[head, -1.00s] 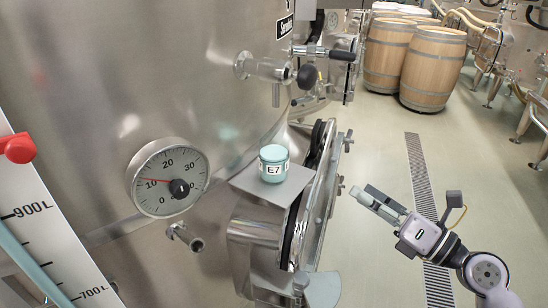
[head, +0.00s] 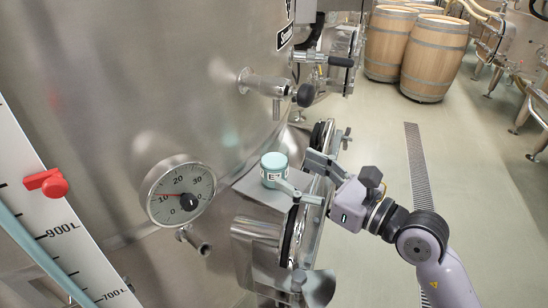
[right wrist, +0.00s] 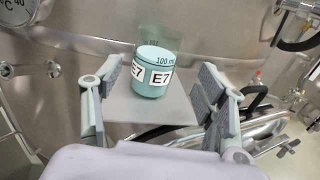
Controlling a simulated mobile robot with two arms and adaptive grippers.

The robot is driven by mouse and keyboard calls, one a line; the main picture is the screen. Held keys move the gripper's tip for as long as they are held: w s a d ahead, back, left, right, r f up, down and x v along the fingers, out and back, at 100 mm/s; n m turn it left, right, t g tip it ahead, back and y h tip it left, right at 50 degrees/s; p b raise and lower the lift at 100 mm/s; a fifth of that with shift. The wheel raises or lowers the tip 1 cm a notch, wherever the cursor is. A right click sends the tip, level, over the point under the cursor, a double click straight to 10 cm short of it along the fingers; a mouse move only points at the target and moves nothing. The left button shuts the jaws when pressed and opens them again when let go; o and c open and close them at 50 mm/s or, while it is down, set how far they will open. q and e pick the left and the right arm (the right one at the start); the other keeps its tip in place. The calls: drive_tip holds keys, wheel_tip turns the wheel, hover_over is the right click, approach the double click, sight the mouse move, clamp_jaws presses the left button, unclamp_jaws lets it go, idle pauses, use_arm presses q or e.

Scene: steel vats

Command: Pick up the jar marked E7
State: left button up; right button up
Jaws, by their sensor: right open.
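In the right wrist view the jar (right wrist: 154,72) is ahead of the fingers, near the middle. My right gripper (head: 297,175) is open, with its fingers apart and pointing left at the jar from its right side. In the right wrist view the fingers (right wrist: 158,98) are on either side with a gap between them, and neither touches the jar. My left gripper is not in view.
The large steel vat (head: 110,110) rises behind the jar. A dial gauge (head: 181,192) and a valve (head: 270,85) stick out of it. The round hatch frame (head: 300,215) is under my right gripper. Wooden barrels (head: 434,58) stand far back. The floor on the right is clear around a drain grate (head: 420,165).

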sight(285, 165)
drive_tip(key=shift+w+a, duration=0.4)
drive_tip(key=shift+a, duration=0.1)
drive_tip(key=shift+w+a+r+p, duration=0.2)
drive_tip(key=shift+a+p, duration=0.1)
drive_tip(key=shift+p, duration=0.2)
drive_tip(key=p+x, duration=0.2)
drive_tip(key=x, duration=0.1)
drive_tip(key=shift+a, duration=0.35)
drive_tip(key=shift+w+a+f, duration=0.1)
drive_tip(key=shift+w+a, duration=0.25)
drive_tip(key=shift+d, duration=0.1)
drive_tip(key=shift+c, duration=0.7)
drive_tip(key=c, duration=1.4)
